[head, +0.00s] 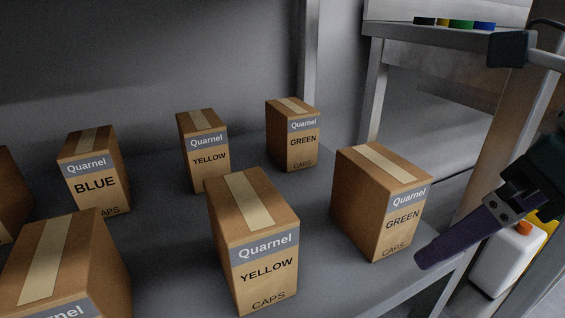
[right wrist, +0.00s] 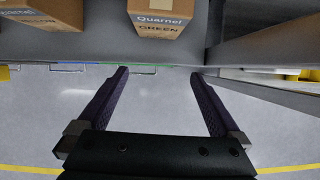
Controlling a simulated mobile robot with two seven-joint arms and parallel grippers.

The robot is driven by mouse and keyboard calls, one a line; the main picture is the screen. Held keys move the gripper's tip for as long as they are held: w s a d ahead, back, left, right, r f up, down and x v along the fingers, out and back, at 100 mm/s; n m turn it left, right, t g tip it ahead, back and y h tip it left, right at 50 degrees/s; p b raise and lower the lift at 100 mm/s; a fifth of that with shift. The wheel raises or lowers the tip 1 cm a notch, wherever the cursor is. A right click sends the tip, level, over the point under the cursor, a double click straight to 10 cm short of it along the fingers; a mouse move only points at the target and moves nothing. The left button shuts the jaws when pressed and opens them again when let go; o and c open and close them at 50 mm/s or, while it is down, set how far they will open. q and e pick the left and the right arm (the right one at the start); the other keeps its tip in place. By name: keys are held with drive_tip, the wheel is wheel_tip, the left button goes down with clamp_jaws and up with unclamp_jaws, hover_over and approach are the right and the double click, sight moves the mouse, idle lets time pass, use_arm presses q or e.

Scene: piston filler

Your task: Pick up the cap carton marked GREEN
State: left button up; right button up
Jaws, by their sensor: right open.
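Two cartons marked GREEN stand upright on the grey shelf. The nearer GREEN carton (head: 375,208) is at the right of the head view, close to the shelf's front edge. The farther GREEN carton (head: 292,138) stands behind it, to the left. My right gripper (head: 425,262) is beside the nearer carton's lower right side, with one finger showing clearly in the head view. In the right wrist view the gripper (right wrist: 160,72) is open and empty, and a GREEN carton (right wrist: 158,18) lies ahead of and between the fingertips. My left gripper is not in view.
YELLOW cartons stand left of the GREEN ones, near (head: 255,250) and far (head: 203,155). A BLUE carton (head: 93,175) is farther left. A post (head: 500,140) and a side table (head: 420,32) with coloured caps are at the right. A white bottle (head: 508,258) is below.

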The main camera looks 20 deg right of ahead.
sight(410, 196)
drive_tip(key=w+b, duration=0.1)
drive_tip(key=w, duration=0.1)
drive_tip(key=w+b, duration=0.1)
drive_tip(key=w, duration=0.1)
drive_tip(key=w+a+b, duration=0.1)
drive_tip(key=w, duration=0.1)
drive_tip(key=shift+w, duration=0.75)
drive_tip(key=w, duration=0.3)
drive_tip(key=shift+w+f+b, duration=0.1)
drive_tip(key=shift+w+b, duration=0.2)
drive_tip(key=shift+w, duration=0.05)
drive_tip(key=shift+b+x, duration=0.45)
drive_tip(key=shift+x, duration=0.5)
drive_tip(key=shift+f, duration=0.5)
drive_tip(key=shift+c, duration=0.4)
